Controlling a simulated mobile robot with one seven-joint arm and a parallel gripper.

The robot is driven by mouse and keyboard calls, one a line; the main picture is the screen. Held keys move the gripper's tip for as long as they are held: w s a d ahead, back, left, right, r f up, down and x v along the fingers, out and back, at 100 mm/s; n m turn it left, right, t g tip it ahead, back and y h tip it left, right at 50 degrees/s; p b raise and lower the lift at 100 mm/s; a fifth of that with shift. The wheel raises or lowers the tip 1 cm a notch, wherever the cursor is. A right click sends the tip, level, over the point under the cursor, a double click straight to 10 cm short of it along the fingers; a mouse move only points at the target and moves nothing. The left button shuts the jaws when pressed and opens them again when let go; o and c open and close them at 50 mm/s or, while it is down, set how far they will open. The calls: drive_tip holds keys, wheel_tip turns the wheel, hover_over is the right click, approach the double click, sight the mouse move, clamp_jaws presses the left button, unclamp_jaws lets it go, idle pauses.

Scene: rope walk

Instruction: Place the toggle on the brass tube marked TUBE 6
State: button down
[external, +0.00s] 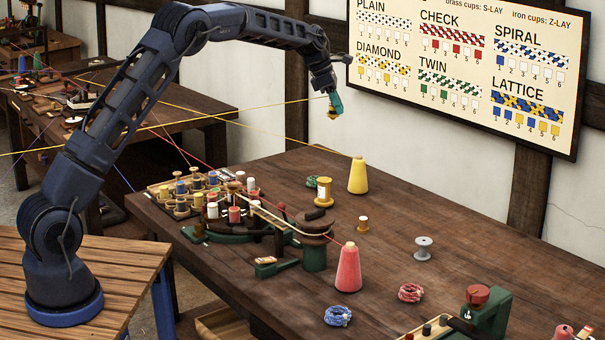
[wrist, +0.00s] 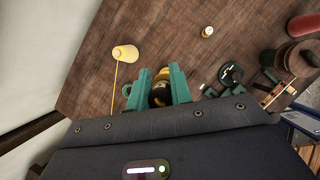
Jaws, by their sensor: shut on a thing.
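My gripper (external: 334,103) is high above the table, left of the wall chart. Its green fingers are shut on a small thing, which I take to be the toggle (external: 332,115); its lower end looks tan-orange. In the wrist view, a dark and yellow shape (wrist: 160,95) shows between the fingers (wrist: 163,82). I cannot tell there how much of it is the held thing and how much lies behind it. No brass tube marked TUBE 6 can be made out; no such label is legible.
The rack of spools (external: 160,190) stands at the table's left end. Strands cross the air left of the gripper.

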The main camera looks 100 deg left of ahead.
drive_tip(key=shift+s+a+r, duration=0.15)
drive_tip(key=shift+s+a, duration=0.1)
drive_tip(key=shift+s, duration=0.3)
drive_tip(key=shift+s+a+r, duration=0.15)
drive_tip(key=shift+s+a, duration=0.1)
drive_tip(key=shift+s, duration=0.3)
drive_tip(key=shift+s+f, duration=0.15)
drive_tip(key=shift+f, duration=0.15)
hover_over(328, 180)
wheel_tip(328, 180, down, 19)
drive_tip(key=shift+a+f, duration=0.1)
drive_tip(key=shift+a, duration=0.05)
drive_tip(key=shift+f, duration=0.15)
drive_tip(key=c, duration=1.3)
unclamp_jaws()
drive_tip(key=shift+o, duration=0.2)
drive_tip(key=v, duration=1.2)
